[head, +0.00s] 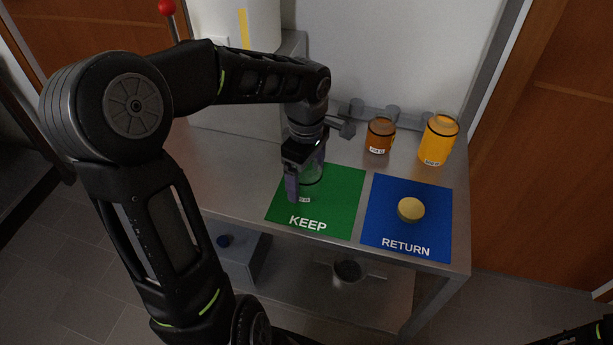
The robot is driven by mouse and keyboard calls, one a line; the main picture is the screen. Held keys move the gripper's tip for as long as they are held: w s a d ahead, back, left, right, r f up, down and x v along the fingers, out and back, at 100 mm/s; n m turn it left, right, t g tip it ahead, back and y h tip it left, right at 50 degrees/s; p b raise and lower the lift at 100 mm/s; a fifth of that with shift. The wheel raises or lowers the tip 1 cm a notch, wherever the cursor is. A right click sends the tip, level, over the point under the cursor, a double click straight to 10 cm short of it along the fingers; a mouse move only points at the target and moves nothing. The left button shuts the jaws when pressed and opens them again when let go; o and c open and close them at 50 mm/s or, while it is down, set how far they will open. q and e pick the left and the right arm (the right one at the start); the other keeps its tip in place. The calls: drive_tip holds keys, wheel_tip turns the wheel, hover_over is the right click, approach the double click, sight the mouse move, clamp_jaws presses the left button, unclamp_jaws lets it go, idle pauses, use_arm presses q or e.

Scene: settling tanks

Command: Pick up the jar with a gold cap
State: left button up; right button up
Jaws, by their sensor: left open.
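A see-through jar (312,174) with a small white label low down stands on the green KEEP mat (342,204), near its left side. My right gripper is out of view.
A brown jar (380,136) and a yellow-orange jar (438,140), both labelled, stand at the back right of the metal bench (237,188). Grey fittings (374,112) run along the wall behind. A dark round thing (347,271) sits on the lower shelf.

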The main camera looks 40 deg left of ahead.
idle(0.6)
use_arm(q)
drive_tip(key=c, duration=1.6)
drive_tip(key=shift+c, duration=0.2)
drive_tip(key=shift+r, duration=0.1)
wheel_tip(320, 180, up, 10)
drive_tip(key=shift+f+b, duration=0.1)
drive_tip(key=shift+b, duration=0.25)
